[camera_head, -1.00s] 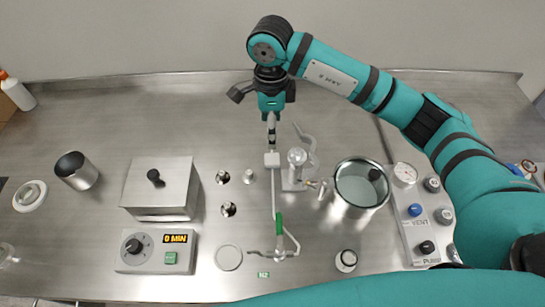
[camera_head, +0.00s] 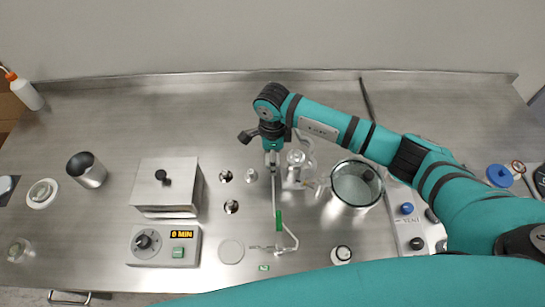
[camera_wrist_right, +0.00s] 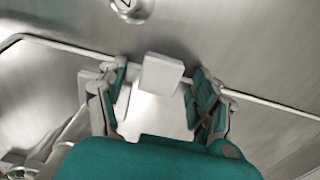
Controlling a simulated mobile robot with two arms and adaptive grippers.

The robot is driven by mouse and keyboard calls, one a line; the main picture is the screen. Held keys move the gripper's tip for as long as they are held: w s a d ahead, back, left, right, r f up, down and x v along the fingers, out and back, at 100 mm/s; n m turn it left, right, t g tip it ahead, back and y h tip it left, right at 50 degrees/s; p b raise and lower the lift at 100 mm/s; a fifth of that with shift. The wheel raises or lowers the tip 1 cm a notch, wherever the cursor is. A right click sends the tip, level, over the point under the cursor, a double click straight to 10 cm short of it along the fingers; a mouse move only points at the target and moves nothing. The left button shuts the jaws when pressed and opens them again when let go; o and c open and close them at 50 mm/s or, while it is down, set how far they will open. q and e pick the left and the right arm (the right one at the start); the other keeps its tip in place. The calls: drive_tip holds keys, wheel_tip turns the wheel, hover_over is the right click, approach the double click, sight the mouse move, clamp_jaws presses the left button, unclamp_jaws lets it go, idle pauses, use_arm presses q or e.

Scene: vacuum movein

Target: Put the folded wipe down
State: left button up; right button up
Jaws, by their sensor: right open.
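My right gripper (camera_head: 271,158) is over the middle of the bench, by the thin metal tube. In the wrist view its fingers (camera_wrist_right: 159,90) are open, one on each side of a pale square pad (camera_wrist_right: 162,72). The pad looks like the folded wipe, but I cannot tell for sure. The thin tube (camera_wrist_right: 265,100) runs across behind it. A brighter white patch (camera_wrist_right: 155,112) shows just below the pad between the fingers; I cannot tell whether it is cloth or glare. In the head view the gripper mostly hides the pad. My left gripper is not in view.
A glass-topped steel vessel (camera_head: 357,184) and a clear glass piece (camera_head: 296,158) stand right of the gripper. Small metal fittings (camera_head: 231,207) and a lidded steel box (camera_head: 166,187) are to the left. A timer unit (camera_head: 163,245) and a round disc (camera_head: 231,251) are nearer.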

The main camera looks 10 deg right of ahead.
drive_tip(key=c, duration=1)
drive_tip(key=shift+r, duration=0.1)
drive_tip(key=shift+r+b, duration=0.5)
drive_tip(key=shift+r, duration=0.1)
wheel_tip(320, 180, up, 2)
drive_tip(key=shift+r+b, duration=0.1)
drive_tip(key=shift+b, duration=0.5)
drive_tip(key=s+a+b, duration=0.1)
drive_tip(key=s+a, duration=0.1)
drive_tip(key=s, duration=0.2)
drive_tip(key=s+a+b, duration=0.1)
drive_tip(key=s+a, duration=0.2)
drive_tip(key=s, duration=0.1)
drive_tip(key=s+a+r+b, duration=0.1)
drive_tip(key=s+a+b, duration=0.1)
drive_tip(key=s+a, duration=0.1)
drive_tip(key=shift+s+a, duration=0.1)
drive_tip(key=shift+s, duration=0.55)
drive_tip(key=shift+s+a+r, duration=0.25)
drive_tip(key=shift+s+a, duration=0.1)
drive_tip(key=shift+s, duration=0.2)
drive_tip(key=shift+s, duration=0.1)
